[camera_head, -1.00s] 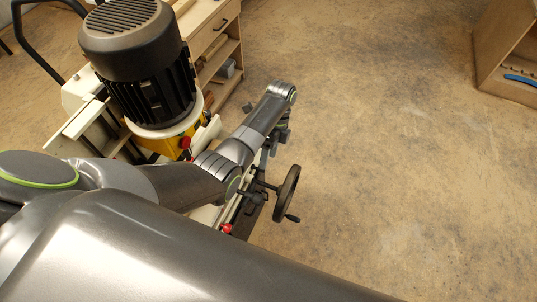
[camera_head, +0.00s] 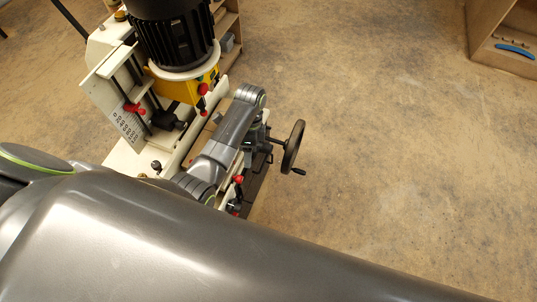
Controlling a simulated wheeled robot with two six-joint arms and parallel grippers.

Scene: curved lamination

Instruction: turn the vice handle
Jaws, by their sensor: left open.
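The vice handle appears as a black handwheel (camera_head: 293,147) with a small crank knob at its lower right. It stands on a shaft at the right side of a white and yellow machine, near the middle of the view. My left arm comes in from the left, and its wrist is just up and left of the wheel. My left gripper (camera_head: 261,134) is open beneath the wrist, left of the wheel and close to its shaft. The fingertips are mostly hidden, so I cannot tell whether they touch anything. My right gripper is not in view.
The machine has a black motor (camera_head: 173,38), a yellow housing (camera_head: 178,87), a scale plate (camera_head: 127,124) and red knobs around my forearm. A wooden shelf unit (camera_head: 488,30) with a blue item (camera_head: 515,50) stands at upper right. The floor right of the wheel is clear.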

